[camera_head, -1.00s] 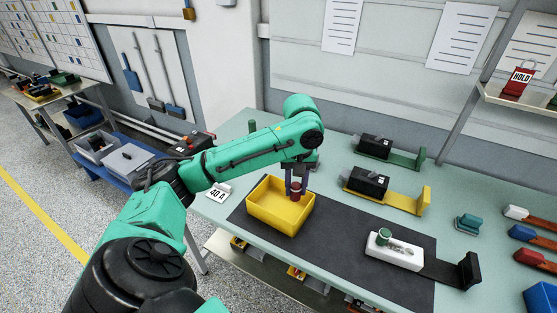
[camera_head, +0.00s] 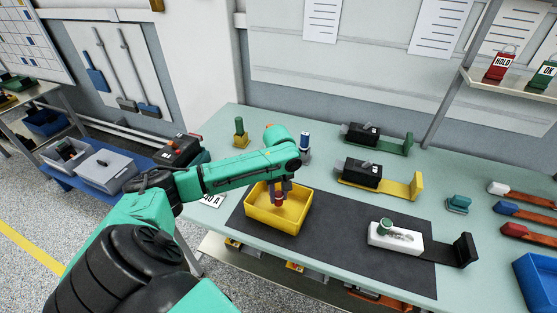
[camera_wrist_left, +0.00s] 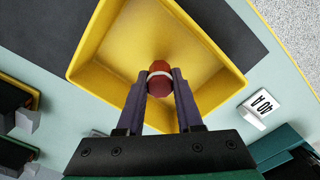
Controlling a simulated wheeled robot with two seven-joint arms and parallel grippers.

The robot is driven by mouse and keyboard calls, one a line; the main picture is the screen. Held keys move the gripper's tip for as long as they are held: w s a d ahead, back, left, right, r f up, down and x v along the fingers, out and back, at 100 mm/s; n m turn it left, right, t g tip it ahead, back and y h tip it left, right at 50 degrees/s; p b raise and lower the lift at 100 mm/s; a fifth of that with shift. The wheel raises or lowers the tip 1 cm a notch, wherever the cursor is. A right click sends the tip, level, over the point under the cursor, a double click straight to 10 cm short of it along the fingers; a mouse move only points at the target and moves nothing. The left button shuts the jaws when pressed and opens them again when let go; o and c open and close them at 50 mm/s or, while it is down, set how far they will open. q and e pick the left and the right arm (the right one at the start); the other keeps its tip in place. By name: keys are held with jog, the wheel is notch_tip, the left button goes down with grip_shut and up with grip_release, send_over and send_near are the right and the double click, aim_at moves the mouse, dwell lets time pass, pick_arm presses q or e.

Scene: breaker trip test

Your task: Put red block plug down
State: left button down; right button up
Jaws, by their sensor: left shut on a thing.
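The red block plug (camera_head: 279,200) is a small red cylinder with a pale band. My left gripper (camera_head: 282,190) is shut on it, and the fingers point down into the yellow tray (camera_head: 262,218). In the left wrist view the plug (camera_wrist_left: 159,82) sits between the two fingertips of the gripper (camera_wrist_left: 160,84), over the floor of the yellow tray (camera_wrist_left: 110,50). I cannot tell whether the plug touches the tray floor. My right gripper is not in view.
A dark mat (camera_head: 335,245) lies under the tray. A white block with a green plug (camera_head: 384,224) stands to the right. Black breakers on green and yellow stands (camera_head: 362,172) are behind. A 40 A card (camera_head: 212,200) lies left of the tray.

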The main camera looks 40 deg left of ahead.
aim_at(279, 194)
pick_arm(q)
notch_tip(279, 194, down, 2)
jog(key=shift+d+f, duration=0.15)
jog(key=shift+f, duration=0.1)
jog(key=c, duration=0.7)
grip_release()
jog(key=shift+o, duration=0.7)
notch_tip(279, 194, up, 12)
jog(key=shift+r+b, duration=0.15)
jog(key=shift+b, duration=0.35)
